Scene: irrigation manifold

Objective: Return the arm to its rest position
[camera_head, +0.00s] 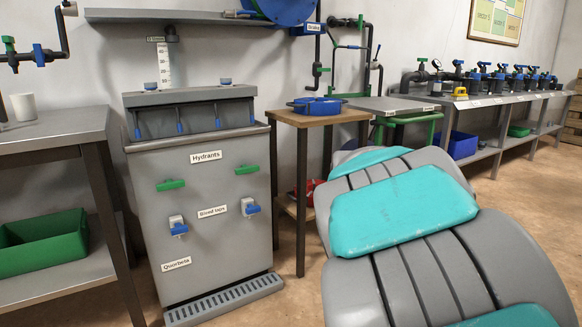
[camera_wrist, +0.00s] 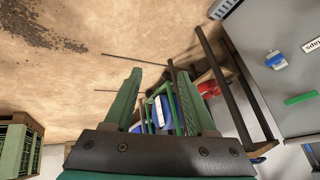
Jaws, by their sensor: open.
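My gripper (camera_wrist: 160,75) shows in the wrist view with its two green fingers spread apart. It is open, and no object shows held between the fingers. The wrist view is turned over: the floor fills its top left and the grey cabinet lies at its right. In the head view, my own grey and teal arm fills the lower right foreground. My gripper cannot be made out in that view.
The grey hydrant cabinet (camera_head: 210,235) stands left of my arm, with the metal table (camera_head: 55,137) beyond it. The wooden table (camera_head: 318,117) carries a blue tool case (camera_head: 317,106). A long manifold bench (camera_head: 490,99) runs along the right wall. Floor shows at right.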

